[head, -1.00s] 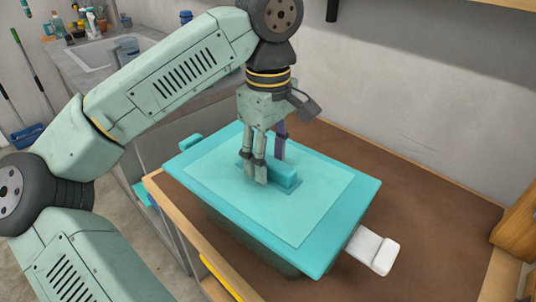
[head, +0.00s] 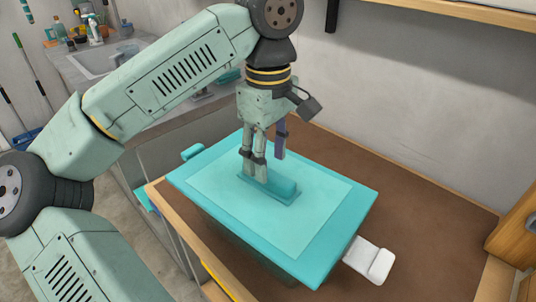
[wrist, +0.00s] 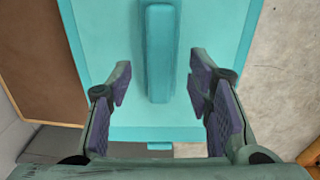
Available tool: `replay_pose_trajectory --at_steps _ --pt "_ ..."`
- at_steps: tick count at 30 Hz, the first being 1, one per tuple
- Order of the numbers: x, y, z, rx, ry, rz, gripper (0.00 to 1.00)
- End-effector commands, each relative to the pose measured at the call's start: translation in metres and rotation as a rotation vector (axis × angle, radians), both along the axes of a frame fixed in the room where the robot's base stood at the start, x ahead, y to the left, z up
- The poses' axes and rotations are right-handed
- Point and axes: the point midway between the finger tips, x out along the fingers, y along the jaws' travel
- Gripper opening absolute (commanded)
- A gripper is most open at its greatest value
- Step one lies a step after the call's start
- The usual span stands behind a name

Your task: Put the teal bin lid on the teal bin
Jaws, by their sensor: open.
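The teal bin lid (head: 290,230) is a flat rectangular slab with a raised bar handle (head: 268,184) in its middle. It lies over the top of the teal bin, whose body shows only dimly below the lid's near edge; how exactly it is seated is hard to tell. My gripper (head: 265,165) is open over the handle, fingers pointing down. In the wrist view the handle (wrist: 160,55) lies ahead of and between the open fingers (wrist: 165,95), with gaps on both sides and nothing held.
The bin stands on a brown worktop (head: 440,215) with a wooden edge. A white object (head: 372,262) sticks out beside the bin at right. A counter with a sink (head: 105,62) and bottles is at the back left. The worktop to the right is clear.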

Motion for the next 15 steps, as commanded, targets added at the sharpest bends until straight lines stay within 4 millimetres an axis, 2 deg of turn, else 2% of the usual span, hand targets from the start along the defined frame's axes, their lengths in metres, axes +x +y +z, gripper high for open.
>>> replay_pose_trajectory --at_steps 15 --pt "0.000 0.000 0.023 0.000 0.000 0.000 0.46"
